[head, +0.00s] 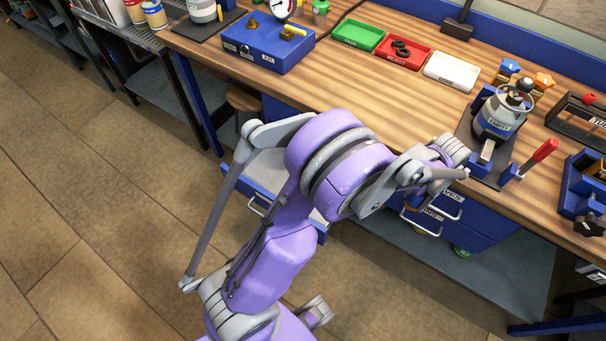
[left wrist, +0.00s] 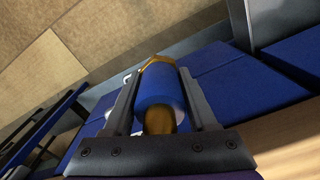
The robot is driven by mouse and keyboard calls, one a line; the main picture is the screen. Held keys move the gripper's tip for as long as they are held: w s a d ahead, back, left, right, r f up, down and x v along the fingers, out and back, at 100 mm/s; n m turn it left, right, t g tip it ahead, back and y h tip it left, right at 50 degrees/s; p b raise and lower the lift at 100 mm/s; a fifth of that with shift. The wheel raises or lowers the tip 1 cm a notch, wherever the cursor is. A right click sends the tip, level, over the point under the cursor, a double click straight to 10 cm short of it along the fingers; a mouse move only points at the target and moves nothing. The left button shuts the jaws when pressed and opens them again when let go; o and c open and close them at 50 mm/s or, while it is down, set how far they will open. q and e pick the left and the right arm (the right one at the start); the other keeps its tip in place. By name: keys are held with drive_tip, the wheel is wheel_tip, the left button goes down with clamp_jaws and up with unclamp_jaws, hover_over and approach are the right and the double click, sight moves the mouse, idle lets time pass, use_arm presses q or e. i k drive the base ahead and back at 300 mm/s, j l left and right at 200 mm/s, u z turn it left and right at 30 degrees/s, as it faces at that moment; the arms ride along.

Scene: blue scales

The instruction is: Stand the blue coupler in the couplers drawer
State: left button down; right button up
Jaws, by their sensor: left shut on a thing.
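The blue coupler (left wrist: 158,88) shows in the left wrist view, with a blue sleeve and brass-coloured ends. My left gripper (left wrist: 162,72) is shut on it, one finger on each side. In the head view my purple left arm reaches across to the bench front; its fingers and the coupler cannot be made out there. A blue drawer with a pale inside (head: 268,172) appears pulled out under the bench, left of my arm and partly hidden by it. Its label cannot be read. My right gripper is not in view.
Blue drawer fronts with handles (head: 447,212) lie right of my arm. On the wooden bench (head: 350,85) are a blue gauge box (head: 268,45), green (head: 358,35), red (head: 420,59) and white (head: 451,72) trays, and a fixture with a grey cylinder (head: 497,119). Floor is open at left.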

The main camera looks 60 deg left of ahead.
sight(275, 179)
drive_tip(key=k+j+z, duration=0.15)
drive_tip(key=j, duration=0.25)
drive_tip(key=k+j+z, duration=0.15)
drive_tip(key=j, duration=0.25)
drive_tip(key=k+j, duration=0.6)
drive_tip(key=j, duration=0.2)
drive_tip(key=i+j, duration=0.1)
drive_tip(key=j, duration=0.15)
drive_tip(key=i+j, duration=0.15)
